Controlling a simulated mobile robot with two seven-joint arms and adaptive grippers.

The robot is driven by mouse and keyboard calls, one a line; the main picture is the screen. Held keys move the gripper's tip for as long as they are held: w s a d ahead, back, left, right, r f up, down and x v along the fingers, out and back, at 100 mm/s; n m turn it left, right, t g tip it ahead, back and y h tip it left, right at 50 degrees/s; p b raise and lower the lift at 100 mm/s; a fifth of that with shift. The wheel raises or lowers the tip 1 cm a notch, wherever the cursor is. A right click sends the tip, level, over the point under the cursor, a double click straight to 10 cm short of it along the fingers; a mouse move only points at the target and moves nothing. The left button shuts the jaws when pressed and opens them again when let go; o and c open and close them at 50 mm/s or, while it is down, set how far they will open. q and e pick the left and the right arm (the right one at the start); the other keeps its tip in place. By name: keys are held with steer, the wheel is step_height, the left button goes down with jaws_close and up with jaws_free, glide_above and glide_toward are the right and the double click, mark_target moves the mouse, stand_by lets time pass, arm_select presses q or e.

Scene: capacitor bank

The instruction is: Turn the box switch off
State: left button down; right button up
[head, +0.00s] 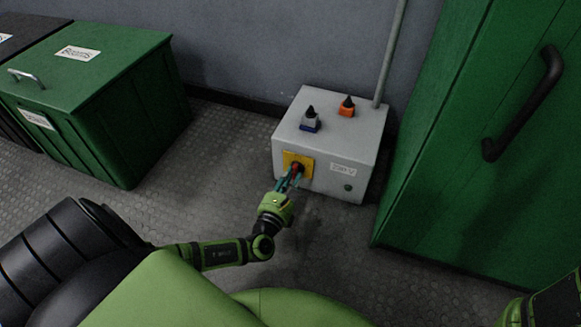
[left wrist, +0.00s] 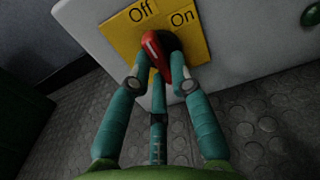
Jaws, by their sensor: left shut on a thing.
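The box switch is a red handle (left wrist: 165,52) with a white mark, on a black round base over a yellow plate (left wrist: 198,46). The plate reads "Off" at upper left and "On" at upper right. The white-marked end leans up-left, nearer the "Off" side in the left wrist view; its exact setting I cannot tell. The plate (head: 290,157) is on the front of a grey box (head: 347,148). My left gripper (head: 291,180) is in front of it, its teal fingers (left wrist: 163,82) shut on the red handle, partly hiding it. My right gripper is out of view.
On the box top stand a blue-based black knob (head: 310,121) and an orange-based one (head: 347,106). A grey conduit (head: 391,50) rises behind. A green bin (head: 110,110) stands left, a tall green cabinet (head: 480,170) close on the right. Floor between bin and box is clear.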

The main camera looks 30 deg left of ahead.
arm_select(q)
steer(key=c, duration=1.1)
jaws_free()
steer(key=shift+w+r, duration=0.1)
steer(key=shift+w, duration=0.1)
steer(key=shift+s, duration=0.1)
step_height(320, 180, up, 10)
